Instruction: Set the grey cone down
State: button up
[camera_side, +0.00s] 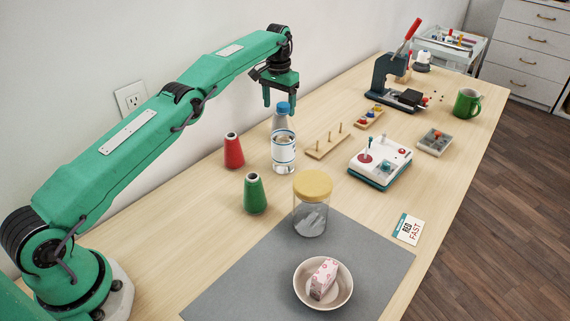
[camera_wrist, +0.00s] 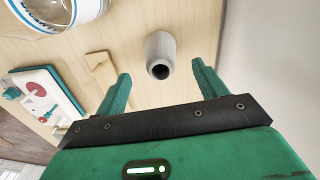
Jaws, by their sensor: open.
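The grey cone (camera_wrist: 160,48) shows in the wrist view, upright on the wooden table as far as I can tell, with its dark top hole facing my camera. My gripper (camera_wrist: 161,72) is open, with one green finger on either side of the cone in the picture. The cone appears beyond the fingertips, and I see no contact. In the side view my gripper (camera_side: 281,96) is above the table behind the bottle's blue cap. I cannot make out the grey cone there; the bottle may hide it.
A water bottle (camera_side: 284,151) stands close by. A red cone (camera_side: 233,151) and a green cone (camera_side: 254,194) stand to its left and front. A peg rack (camera_side: 325,142) and a white-and-teal console (camera_side: 381,162) lie to the right. The wall is close behind.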

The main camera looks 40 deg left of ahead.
jog(key=shift+r, duration=0.15)
jog(key=s+d+r+t, duration=0.15)
jog(key=s+r, duration=0.35)
jog(key=r, duration=0.9)
jog(key=s+d+r+t, duration=0.1)
jog(key=s+d+r, duration=0.2)
jog(key=s+r, duration=0.6)
jog(key=s+d+f+t, duration=0.1)
jog(key=s+d+t, duration=0.1)
jog(key=s, duration=1.4)
jog(key=s+f, duration=0.4)
jog(key=s, duration=0.3)
jog(key=s+f+m+t, duration=0.1)
jog(key=s+f, duration=0.3)
jog(key=s, duration=0.3)
jog(key=shift+s+d, duration=0.15)
jog(key=shift+d, duration=0.3)
